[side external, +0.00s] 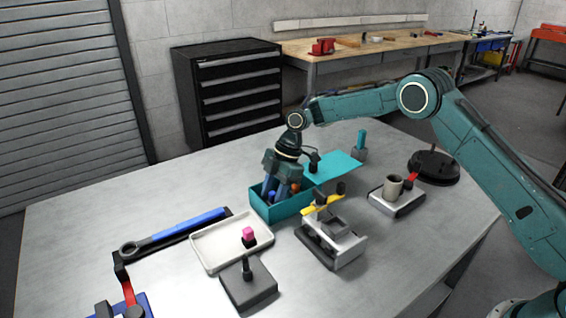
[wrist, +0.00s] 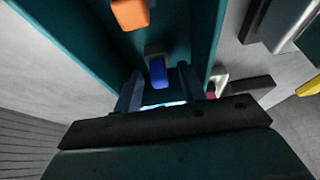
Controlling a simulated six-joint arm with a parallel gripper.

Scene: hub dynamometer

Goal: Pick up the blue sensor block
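My gripper (side external: 276,191) points down into the box in the side view. In the wrist view my gripper (wrist: 160,90) has its fingers apart, with visible space on both sides of the block. An orange block (wrist: 130,14) is farther along inside the same box. The box wall and my fingers hide much of the blue block in the side view.
A teal lid or panel (side external: 333,168) is behind the box. A grey fixture with a yellow part (side external: 330,238) is close right. The front right table is clear.

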